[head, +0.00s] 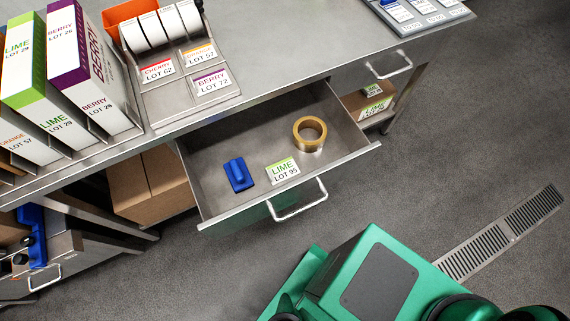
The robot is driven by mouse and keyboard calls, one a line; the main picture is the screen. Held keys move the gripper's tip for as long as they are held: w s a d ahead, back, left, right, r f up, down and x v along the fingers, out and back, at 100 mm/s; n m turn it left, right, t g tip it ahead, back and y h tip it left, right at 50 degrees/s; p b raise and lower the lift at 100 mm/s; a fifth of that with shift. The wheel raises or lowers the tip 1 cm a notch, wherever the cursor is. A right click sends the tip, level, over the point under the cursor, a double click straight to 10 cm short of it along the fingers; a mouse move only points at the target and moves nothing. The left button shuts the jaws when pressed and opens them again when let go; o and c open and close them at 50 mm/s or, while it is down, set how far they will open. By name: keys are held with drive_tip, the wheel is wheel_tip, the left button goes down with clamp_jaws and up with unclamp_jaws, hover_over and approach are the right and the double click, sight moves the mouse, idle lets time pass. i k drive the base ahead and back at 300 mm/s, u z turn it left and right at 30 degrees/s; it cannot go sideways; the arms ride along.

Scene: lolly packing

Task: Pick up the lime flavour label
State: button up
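The lime flavour label (283,171), a small white card with a green band reading LIME LOT 95, lies face up in the open drawer (230,152), near its front wall. A blue block with a raised grip (238,174) lies to its left, and a roll of tan tape (309,134) lies behind it to the right. None of them touches the label. My gripper is not in view; only green parts of my own body show at the bottom.
The drawer, with a bar handle (299,204), juts out from under the steel bench (290,40). On the bench stand LIME and BERRY cartons (88,80) and a rack (185,100) with cherry, orange-banded and berry labels. Grey floor lies open to the right.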

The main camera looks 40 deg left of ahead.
sight(279, 172)
drive_tip(key=u, duration=0.05)
drive_tip(key=k, duration=1.15)
drive_tip(key=u, duration=0.45)
drive_tip(key=i, duration=1)
